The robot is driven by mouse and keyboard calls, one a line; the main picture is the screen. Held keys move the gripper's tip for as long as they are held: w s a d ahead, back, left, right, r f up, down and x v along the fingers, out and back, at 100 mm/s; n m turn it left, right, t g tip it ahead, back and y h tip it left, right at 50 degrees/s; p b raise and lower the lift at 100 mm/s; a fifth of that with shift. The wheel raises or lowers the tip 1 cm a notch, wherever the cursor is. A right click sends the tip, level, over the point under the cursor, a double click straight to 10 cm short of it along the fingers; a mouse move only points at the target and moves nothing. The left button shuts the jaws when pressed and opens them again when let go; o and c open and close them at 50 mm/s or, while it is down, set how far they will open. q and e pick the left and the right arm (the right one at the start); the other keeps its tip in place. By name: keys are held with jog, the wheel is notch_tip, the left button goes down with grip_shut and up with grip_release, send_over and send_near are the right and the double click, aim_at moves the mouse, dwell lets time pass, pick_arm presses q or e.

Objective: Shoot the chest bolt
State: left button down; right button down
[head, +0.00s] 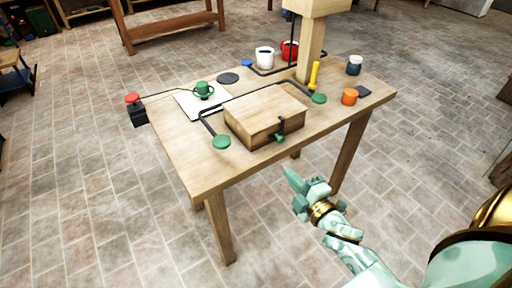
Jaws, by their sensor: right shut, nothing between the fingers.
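The wooden chest (262,115) sits with its lid down near the front of the wooden table. Its dark bolt (281,127) is on the front face, with a small green knob (280,138) low at the front. Whether the bolt is shot is too small to tell. My right gripper (291,178) is shut and empty, in front of the table's front edge, below and apart from the bolt. My left gripper is not in view.
A black bar with green pads (221,142) runs around the chest. A wooden post (309,50) rises behind. Floor in front is clear.

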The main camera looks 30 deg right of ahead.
jog(key=shift+a+r+n, duration=0.2)
jog(key=shift+r+n, duration=0.05)
jog(key=shift+n, duration=0.35)
jog(key=shift+w, duration=0.15)
jog(key=b, duration=0.2)
send_near(279, 138)
jog(key=w+a, duration=0.5)
jog(key=w, duration=0.1)
jog(key=shift+w+d+f, duration=0.1)
jog(key=shift+d+f, duration=0.15)
jog(key=shift+d, duration=0.3)
jog(key=shift+w+d+f, duration=0.1)
jog(key=shift+d+f, duration=0.15)
jog(key=shift+d, duration=0.3)
jog(key=shift+w+d, duration=0.15)
jog(key=shift+d, duration=0.4)
